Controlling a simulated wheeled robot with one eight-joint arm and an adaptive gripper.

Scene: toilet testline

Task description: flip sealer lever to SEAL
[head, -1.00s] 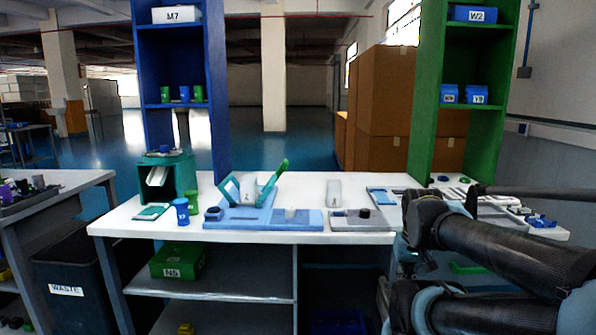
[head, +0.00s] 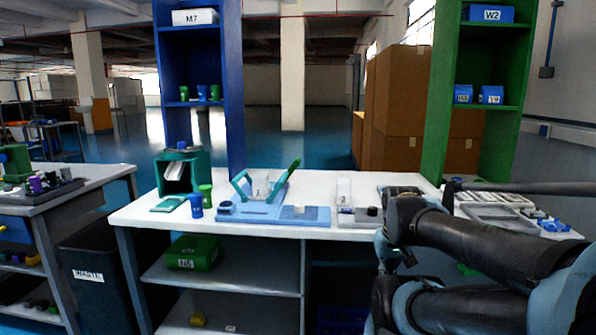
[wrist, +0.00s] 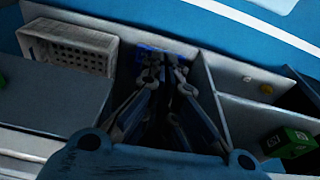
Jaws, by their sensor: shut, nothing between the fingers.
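A light-blue sealer-like device (head: 262,212) lies on the white bench in the head view. A green lever-like arm (head: 293,170) stands up at a tilt on its back right, and a teal bar slants on its left. Any SEAL marking is too small to read. My gripper (wrist: 163,66) shows in the wrist view, its fingers together and empty, away from the device, which that view does not show. In the head view my arm extends in from the right and the gripper's fingers cannot be made out.
Blue and green cups (head: 197,205) and a teal box (head: 183,172) stand left of the device. A grey unit (head: 357,216) sits to its right. Blue (head: 236,100) and green (head: 435,110) shelf towers flank the bench. In the wrist view, a grey basket (wrist: 68,46) and divider walls lie near the fingers.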

